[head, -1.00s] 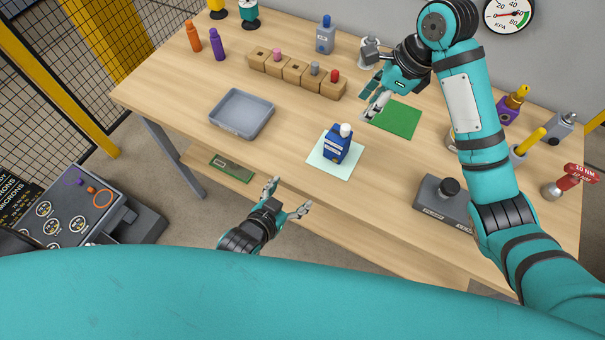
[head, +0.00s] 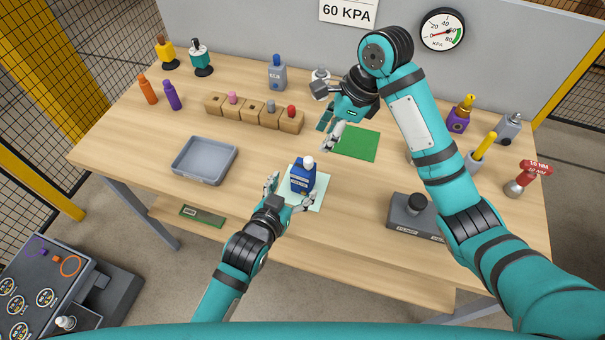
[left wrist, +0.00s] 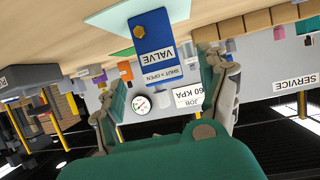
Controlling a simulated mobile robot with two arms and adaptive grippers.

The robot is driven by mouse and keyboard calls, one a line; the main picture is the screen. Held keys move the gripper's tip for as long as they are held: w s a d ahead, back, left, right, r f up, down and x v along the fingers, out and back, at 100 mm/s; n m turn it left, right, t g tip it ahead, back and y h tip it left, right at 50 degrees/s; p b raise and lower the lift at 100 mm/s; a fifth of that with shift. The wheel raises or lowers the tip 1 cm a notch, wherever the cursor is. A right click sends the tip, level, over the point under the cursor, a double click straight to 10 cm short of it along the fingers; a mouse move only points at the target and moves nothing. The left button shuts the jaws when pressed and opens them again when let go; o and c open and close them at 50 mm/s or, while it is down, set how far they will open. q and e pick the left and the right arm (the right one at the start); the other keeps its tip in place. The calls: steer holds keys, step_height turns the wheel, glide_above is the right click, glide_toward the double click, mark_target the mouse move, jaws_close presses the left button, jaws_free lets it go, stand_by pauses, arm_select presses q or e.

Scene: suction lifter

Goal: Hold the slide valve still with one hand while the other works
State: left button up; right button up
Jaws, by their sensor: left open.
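The slide valve (head: 302,181) is a blue block with a white top, standing on a pale mint mat (head: 317,189) near the table's front edge. In the left wrist view the valve (left wrist: 153,45) shows a brass hex part and the labels "VALVE" and "SHUT > OPEN". My left gripper (head: 291,191) is open, its fingers spread to either side of the valve's near side. Its fingers also show in the left wrist view (left wrist: 160,100), apart, with the valve ahead between them. My right gripper (head: 328,134) hangs at the left edge of the green mat (head: 358,145); its finger gap is unclear.
A grey tray (head: 204,160) lies left of the valve. Wooden blocks with pegs (head: 254,113) stand behind. A dark box with a black knob (head: 408,213) is at right, near my right arm. A gauge (head: 442,30) hangs on the wall. Wood between tray and mint mat is bare.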

mark_target(299, 181)
arm_select(q)
steer(key=x, duration=0.7)
steer(key=shift+w, duration=0.1)
steer(key=c, duration=1.4)
arm_select(e)
steer(key=shift+o, duration=0.3)
